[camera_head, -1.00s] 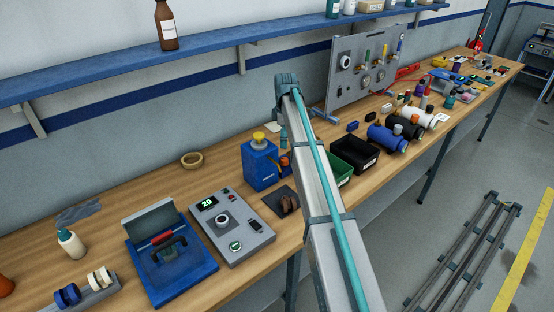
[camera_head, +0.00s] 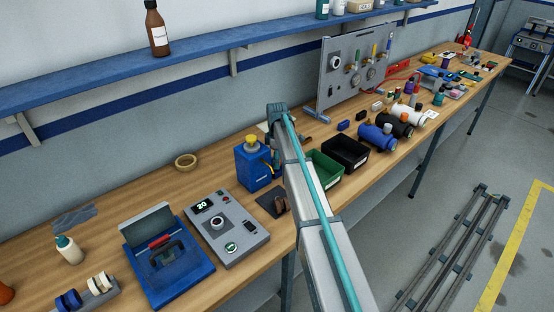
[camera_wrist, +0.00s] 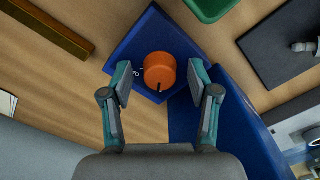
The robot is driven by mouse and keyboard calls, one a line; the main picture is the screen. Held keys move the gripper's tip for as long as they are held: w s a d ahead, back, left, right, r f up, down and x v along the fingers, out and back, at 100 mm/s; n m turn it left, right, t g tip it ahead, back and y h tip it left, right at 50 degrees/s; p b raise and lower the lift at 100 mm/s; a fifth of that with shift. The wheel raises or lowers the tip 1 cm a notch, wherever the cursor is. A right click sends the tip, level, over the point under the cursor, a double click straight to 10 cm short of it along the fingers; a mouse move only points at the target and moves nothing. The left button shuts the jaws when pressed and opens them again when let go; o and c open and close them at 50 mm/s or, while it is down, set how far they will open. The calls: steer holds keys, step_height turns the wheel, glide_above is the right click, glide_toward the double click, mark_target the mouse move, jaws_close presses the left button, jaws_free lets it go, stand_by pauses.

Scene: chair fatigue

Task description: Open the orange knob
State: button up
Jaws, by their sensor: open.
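The orange knob (camera_wrist: 160,72) is a short round cap with a dark pointer line, on the blue box (camera_wrist: 130,55), which has small white markings beside the knob. In the wrist view my gripper (camera_wrist: 160,88) is open, with one finger on each side of the knob. In the head view the blue box (camera_head: 251,170) with a yellow top (camera_head: 251,141) stands on the bench, left of my arm. There the orange knob and my gripper are hidden behind the arm.
A green bin (camera_head: 326,168) and a black bin (camera_head: 346,153) stand right of my arm. A grey control panel (camera_head: 227,228) lies in front of the blue box. A tape ring (camera_head: 186,161) lies behind on the left. A wooden bar (camera_wrist: 50,28) shows in the wrist view.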

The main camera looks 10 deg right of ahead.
jaws_close()
stand_by(0.3)
steer(key=m+b, duration=0.1)
steer(key=m, duration=0.2)
steer(key=shift+b, duration=0.35)
steer(key=m+b, duration=0.1)
steer(key=m, duration=0.2)
steer(key=shift+m, duration=0.3)
steer(key=m+b, duration=0.1)
steer(key=m, duration=0.2)
steer(key=shift+m, duration=0.3)
steer(key=shift+m+b, duration=0.65)
steer(key=shift+m, duration=1.15)
steer(key=c, duration=1.2)
jaws_free()
jaws_close()
